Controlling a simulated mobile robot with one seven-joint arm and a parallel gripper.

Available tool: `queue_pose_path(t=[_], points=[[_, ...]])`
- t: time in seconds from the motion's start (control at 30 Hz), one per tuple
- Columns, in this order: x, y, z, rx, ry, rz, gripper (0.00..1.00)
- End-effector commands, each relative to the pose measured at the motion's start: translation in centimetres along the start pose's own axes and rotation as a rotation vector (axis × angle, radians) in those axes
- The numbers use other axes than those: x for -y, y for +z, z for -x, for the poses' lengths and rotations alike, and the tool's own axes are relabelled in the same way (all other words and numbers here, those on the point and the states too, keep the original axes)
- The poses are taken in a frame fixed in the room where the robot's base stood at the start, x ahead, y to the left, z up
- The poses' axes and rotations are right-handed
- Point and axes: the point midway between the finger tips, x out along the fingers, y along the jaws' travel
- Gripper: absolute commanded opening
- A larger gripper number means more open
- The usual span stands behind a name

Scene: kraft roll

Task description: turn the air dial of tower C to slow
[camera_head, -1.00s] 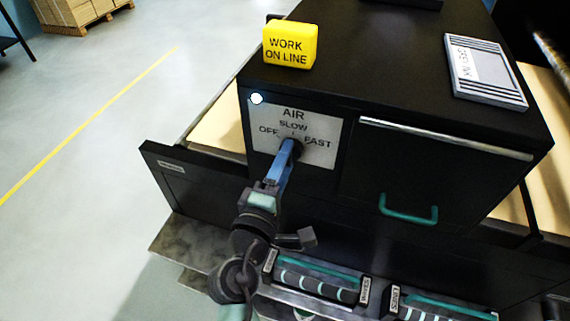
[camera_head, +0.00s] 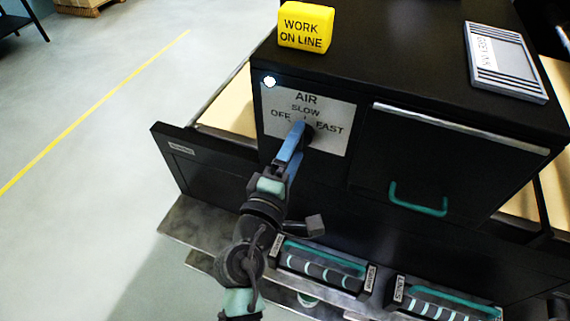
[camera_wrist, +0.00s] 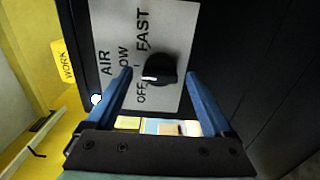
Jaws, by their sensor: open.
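The air dial (camera_wrist: 163,69) is a black knob on a white plate (camera_wrist: 182,30) marked AIR, OFF, SLOW and FAST. Its white mark faces toward the OFF side in the wrist view. The plate (camera_head: 335,112) also shows in the head view, on the front of a black cabinet; there my gripper mostly covers the dial. My gripper (camera_wrist: 159,74) is open, its two blue fingers on either side of the dial with visible gaps. It also shows in front of the plate in the head view (camera_head: 296,146). No letter C shows.
A lit white lamp (camera_head: 269,81) is at the plate's corner. A green handle (camera_head: 418,208) sticks out to the right. Racks with green-edged cases (camera_head: 322,262) stand below.

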Motion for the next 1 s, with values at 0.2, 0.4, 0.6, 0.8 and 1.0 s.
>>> queue_pose_path(t=[0.2, 0.4, 0.6, 0.8, 1.0], points=[[0.4, -0.1, 3.6, -0.004, -0.002, 0.000, 0.86], [0.5, 0.0, 8.1, -0.003, -0.003, 0.000, 0.86], [0.3, 0.0, 11.3, -0.002, -0.001, 0.000, 0.86], [0.0, 0.0, 12.5, 0.000, 0.000, -0.001, 0.86], [0.0, 0.0, 12.5, 0.000, -0.001, 0.000, 0.86]])
